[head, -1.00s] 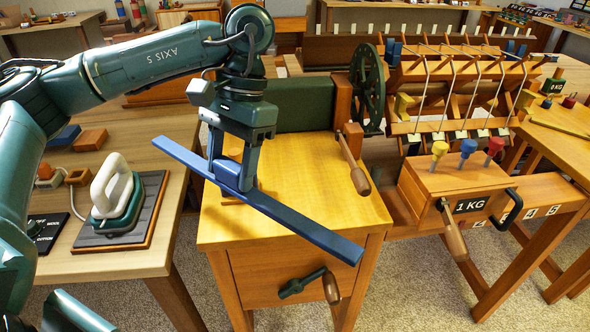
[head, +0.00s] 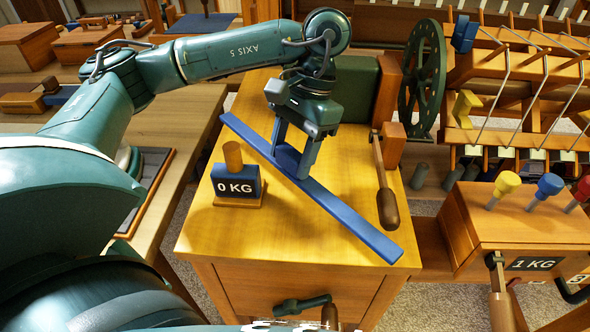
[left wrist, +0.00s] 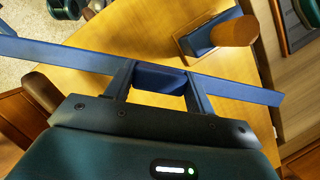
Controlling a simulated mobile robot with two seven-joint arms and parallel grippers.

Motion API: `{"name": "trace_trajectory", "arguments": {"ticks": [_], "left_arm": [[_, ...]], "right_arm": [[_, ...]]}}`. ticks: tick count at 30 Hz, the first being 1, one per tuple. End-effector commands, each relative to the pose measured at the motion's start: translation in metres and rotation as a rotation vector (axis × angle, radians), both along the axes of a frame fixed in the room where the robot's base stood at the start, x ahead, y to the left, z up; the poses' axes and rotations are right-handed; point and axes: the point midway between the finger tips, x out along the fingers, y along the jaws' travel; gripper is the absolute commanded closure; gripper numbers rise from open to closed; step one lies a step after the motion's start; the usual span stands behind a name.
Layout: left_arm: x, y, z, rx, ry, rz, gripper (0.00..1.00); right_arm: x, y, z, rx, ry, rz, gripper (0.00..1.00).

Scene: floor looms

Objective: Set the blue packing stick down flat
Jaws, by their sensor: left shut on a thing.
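The blue packing stick (head: 345,212) is a long flat bar with a raised grip block near its middle. It runs diagonally over the yellow wooden cabinet top (head: 300,250) in the head view. My left gripper (head: 296,165) is shut on the grip block, pointing down. In the left wrist view the stick (left wrist: 60,54) spans the picture, its block between the two fingers (left wrist: 160,82). I cannot tell whether the stick touches the top or hangs just above it. My right gripper is not in view.
A block marked 0 KG (head: 236,184) with a wooden peg stands on the cabinet top, close to the stick's left part. A crank handle (head: 385,195) and green wheel (head: 424,78) stand at right. A box marked 1 KG (head: 515,235) is farther right. The front of the top is clear.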

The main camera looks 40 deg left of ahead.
Motion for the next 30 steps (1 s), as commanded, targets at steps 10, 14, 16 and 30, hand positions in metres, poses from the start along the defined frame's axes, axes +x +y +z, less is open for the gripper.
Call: {"name": "trace_trajectory", "arguments": {"ticks": [10,14,16,30], "left_arm": [[0.001,0.001,-0.050,0.001,-0.001,0.000,0.70],[0.016,0.009,-0.049,0.001,-0.002,0.005,0.70],[0.027,0.016,-0.049,0.001,-0.002,0.004,0.70],[0.034,0.021,-0.063,0.000,-0.001,-0.001,0.70]], "right_arm": [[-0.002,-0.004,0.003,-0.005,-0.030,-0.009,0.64],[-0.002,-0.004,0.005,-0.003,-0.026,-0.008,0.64],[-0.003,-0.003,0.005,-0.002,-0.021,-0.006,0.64],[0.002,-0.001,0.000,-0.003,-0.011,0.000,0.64]]}}
